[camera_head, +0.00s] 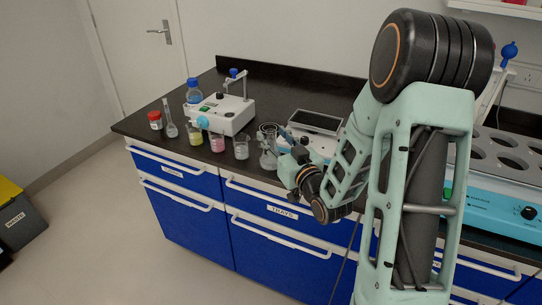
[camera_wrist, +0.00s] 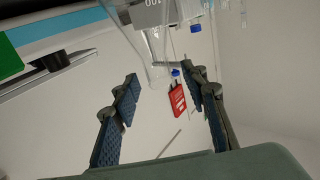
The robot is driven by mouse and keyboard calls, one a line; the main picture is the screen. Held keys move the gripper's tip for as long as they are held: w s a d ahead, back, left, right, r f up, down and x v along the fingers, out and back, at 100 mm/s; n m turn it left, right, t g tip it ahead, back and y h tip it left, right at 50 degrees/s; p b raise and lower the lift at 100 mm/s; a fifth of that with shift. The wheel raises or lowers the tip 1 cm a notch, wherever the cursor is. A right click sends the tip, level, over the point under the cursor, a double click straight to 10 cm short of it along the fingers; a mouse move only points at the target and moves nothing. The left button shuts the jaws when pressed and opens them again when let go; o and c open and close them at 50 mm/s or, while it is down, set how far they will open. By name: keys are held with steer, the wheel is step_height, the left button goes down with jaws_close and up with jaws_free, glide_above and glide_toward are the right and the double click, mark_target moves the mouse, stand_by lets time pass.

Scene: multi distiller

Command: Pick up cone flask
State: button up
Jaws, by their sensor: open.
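The cone flask (camera_head: 268,159) is clear glass and stands near the front edge of the dark bench, beside my gripper (camera_head: 285,171). In the wrist view the clear flask (camera_wrist: 151,45), with a "100" marking, is at the top centre. Its narrow part reaches down toward the space between my fingertips. My gripper (camera_wrist: 160,82) is open there, one blue-padded finger on each side. Nothing is visibly clamped. In the head view my arm hides part of the area around the fingers, and contact with the glass cannot be told.
Beakers with yellow (camera_head: 196,134), pink (camera_head: 217,142) and clear (camera_head: 241,147) contents stand to the left. Behind them is a white device (camera_head: 222,114). A blue-capped bottle (camera_head: 194,92) and red-lidded jar (camera_head: 155,120) stand farther left. A flat-topped device (camera_head: 315,121) stands behind my gripper.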

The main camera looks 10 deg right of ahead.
steer(key=shift+x, duration=1.05)
jaws_close()
